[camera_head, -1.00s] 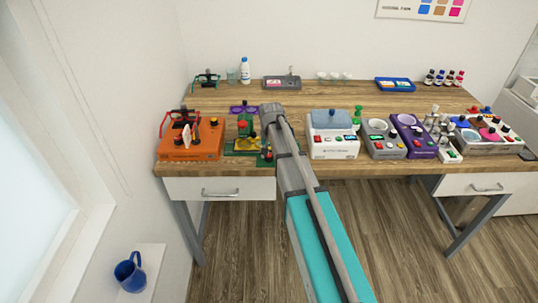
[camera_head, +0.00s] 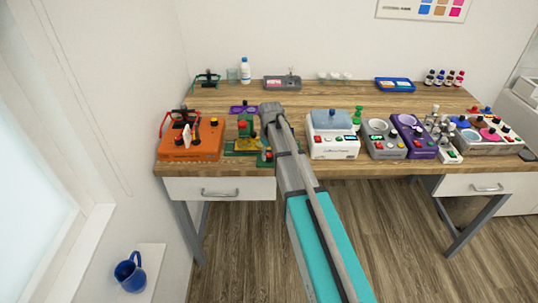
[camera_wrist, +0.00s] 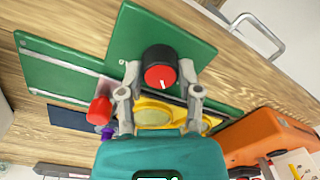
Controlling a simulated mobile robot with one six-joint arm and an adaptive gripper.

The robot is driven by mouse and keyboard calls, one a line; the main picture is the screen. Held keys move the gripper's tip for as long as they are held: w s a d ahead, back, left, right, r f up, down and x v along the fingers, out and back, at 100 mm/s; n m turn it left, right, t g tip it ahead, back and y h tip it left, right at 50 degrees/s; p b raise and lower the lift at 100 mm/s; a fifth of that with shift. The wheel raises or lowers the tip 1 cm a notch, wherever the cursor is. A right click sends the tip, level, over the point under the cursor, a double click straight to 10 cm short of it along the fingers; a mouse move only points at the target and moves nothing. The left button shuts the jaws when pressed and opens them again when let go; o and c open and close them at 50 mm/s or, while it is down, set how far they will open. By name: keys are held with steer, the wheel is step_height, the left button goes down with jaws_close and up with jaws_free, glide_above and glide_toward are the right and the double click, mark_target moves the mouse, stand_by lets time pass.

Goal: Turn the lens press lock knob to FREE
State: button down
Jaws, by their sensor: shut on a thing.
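The lock knob (camera_wrist: 160,68) is black with a red cap and a white pointer line. It stands on the green base (camera_wrist: 60,72) of the lens press in the wrist view. The pointer line points toward the bottom of that picture; no FREE label can be read. My gripper (camera_wrist: 160,76) is shut on the knob, one finger on each side. A yellow round part (camera_wrist: 153,117) of the press lies just behind the fingers. In the head view the green press (camera_head: 243,127) stands at the left of the table, partly hidden by my arm.
An orange device (camera_head: 192,142) with a white card stands left of the press; it also shows in the wrist view (camera_wrist: 262,135). A red-capped post (camera_wrist: 98,110) is close to my left finger. A white device (camera_head: 333,147) stands to the right. The drawer handle (camera_wrist: 258,30) is below the table edge.

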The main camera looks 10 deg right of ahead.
stand_by(0.3)
steer(key=shift+c, duration=1.4)
jaws_free()
steer(key=shift+m, duration=0.4)
